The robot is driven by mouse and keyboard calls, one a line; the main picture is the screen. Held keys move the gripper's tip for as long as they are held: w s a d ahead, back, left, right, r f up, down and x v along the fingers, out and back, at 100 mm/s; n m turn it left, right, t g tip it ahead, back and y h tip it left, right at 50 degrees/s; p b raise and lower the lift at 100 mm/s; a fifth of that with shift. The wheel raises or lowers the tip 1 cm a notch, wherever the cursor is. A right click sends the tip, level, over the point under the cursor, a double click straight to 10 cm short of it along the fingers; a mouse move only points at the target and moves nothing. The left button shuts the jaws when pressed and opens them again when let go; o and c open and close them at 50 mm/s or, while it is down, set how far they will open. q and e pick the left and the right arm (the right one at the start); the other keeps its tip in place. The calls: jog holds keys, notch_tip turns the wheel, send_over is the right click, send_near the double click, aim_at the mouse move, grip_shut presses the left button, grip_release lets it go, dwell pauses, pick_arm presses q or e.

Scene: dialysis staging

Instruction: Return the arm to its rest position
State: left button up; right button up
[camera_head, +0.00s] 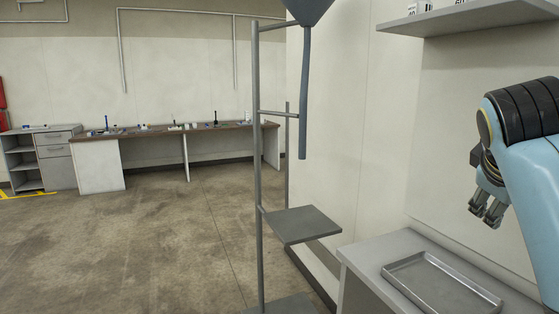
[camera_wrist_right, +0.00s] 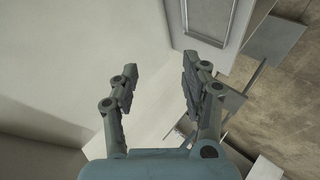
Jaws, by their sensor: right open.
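My right arm, light blue with black joints, comes in at the right edge of the head view. Its gripper (camera_head: 486,213) hangs in the air near the pale wall, above and behind the metal tray. In the right wrist view the same gripper (camera_wrist_right: 157,90) shows its two grey fingers spread apart with nothing between them. Its fingers touch nothing that I can see. My left gripper is in neither view.
A shallow metal tray (camera_head: 391,271) lies on a grey counter (camera_head: 362,257) at lower right. A grey stand (camera_head: 258,160) with a small shelf (camera_head: 304,225) and a funnel (camera_head: 309,8) stands left of it. A wall shelf (camera_head: 470,17) is above. A long bench (camera_head: 97,165) stands far back; floor is open.

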jog(key=s+a+f+m+g+y, duration=0.2)
jog(key=s+a+f+y, duration=0.15)
jog(key=s+f, duration=0.85)
jog(key=s+a+f+m+g+y, duration=0.15)
jog(key=s+a+f, duration=0.4)
jog(key=s, duration=0.95)
jog(key=s+d+f+g+b, duration=0.15)
jog(key=f+b, duration=0.45)
jog(key=f, duration=1.5)
jog(key=s+d+f+b, duration=0.3)
jog(key=f+b, duration=0.3)
jog(key=f, duration=1.6)
jog(key=s+f+g+y+b, duration=0.1)
jog(key=s+f+b, duration=0.6)
jog(key=s+f, duration=0.9)
notch_tip(320, 180, down, 4)
jog(key=shift+s+d+f+g, duration=0.15)
jog(key=shift+s+d+g, duration=0.15)
jog(key=shift+s+d, duration=0.1)
jog(key=shift+c, duration=0.3)
